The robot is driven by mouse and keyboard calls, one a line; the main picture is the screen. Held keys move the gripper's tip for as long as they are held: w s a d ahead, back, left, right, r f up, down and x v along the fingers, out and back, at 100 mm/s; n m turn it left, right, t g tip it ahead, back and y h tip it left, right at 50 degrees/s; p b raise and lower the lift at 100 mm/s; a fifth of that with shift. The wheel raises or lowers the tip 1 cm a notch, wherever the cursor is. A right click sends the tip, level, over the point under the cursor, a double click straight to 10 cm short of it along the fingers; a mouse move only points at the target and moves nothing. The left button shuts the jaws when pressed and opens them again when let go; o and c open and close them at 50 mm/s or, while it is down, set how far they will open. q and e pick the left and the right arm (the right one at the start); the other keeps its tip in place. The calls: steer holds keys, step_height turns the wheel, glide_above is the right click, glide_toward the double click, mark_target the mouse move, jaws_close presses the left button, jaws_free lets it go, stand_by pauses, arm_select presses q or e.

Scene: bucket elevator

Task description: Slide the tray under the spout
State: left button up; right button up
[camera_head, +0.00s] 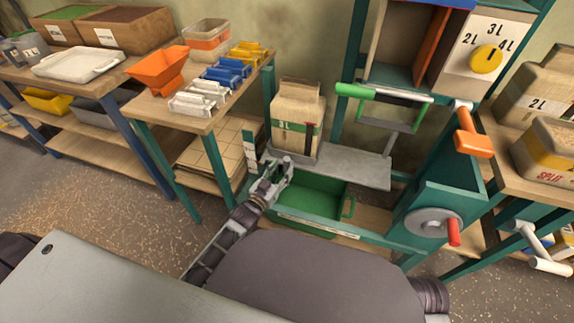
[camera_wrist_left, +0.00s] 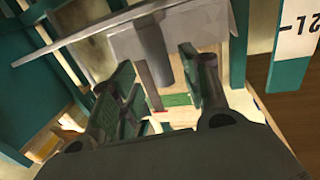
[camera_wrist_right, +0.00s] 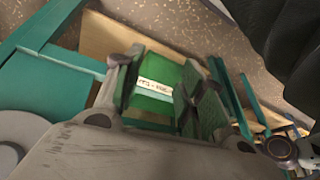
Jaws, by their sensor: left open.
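A green tray (camera_head: 308,195) sits low in the teal machine frame, below a grey shelf (camera_head: 350,166). My right gripper (camera_wrist_right: 165,88) is hidden in the head view. In the right wrist view its fingers are apart, with the tray's labelled green wall (camera_wrist_right: 157,92) seen between them. I cannot tell whether they touch it. I cannot clearly make out the spout.
A paper bag (camera_head: 298,118) stands on the grey shelf. A grey wheel with a red handle (camera_head: 433,224) and an orange crank (camera_head: 472,131) are on the machine's right. A side table at left holds an orange hopper (camera_head: 158,70) and small coloured trays (camera_head: 228,72).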

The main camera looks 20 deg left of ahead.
mark_target(285, 166)
arm_select(q)
steer(key=shift+b+x, duration=0.5)
steer(key=shift+x, duration=1.3)
steer(key=shift+w+d, duration=0.1)
steer(key=shift+w, duration=0.4)
arm_select(e)
steer(key=f, duration=0.1)
steer(key=a+f, duration=0.1)
steer(key=f, duration=0.1)
steer(key=shift+w+f+y, duration=0.1)
steer(key=shift+f+y, duration=0.1)
steer(key=shift+y, duration=0.1)
arm_select(q)
steer(key=shift+c, duration=0.4)
arm_select(e)
steer(key=shift+w+r+t, duration=0.15)
steer(key=shift+r+t, duration=0.05)
steer(key=shift+t, duration=0.1)
arm_select(q)
jaws_close()
arm_select(e)
steer(key=shift+w+d+r, duration=0.1)
steer(key=shift+w, duration=0.05)
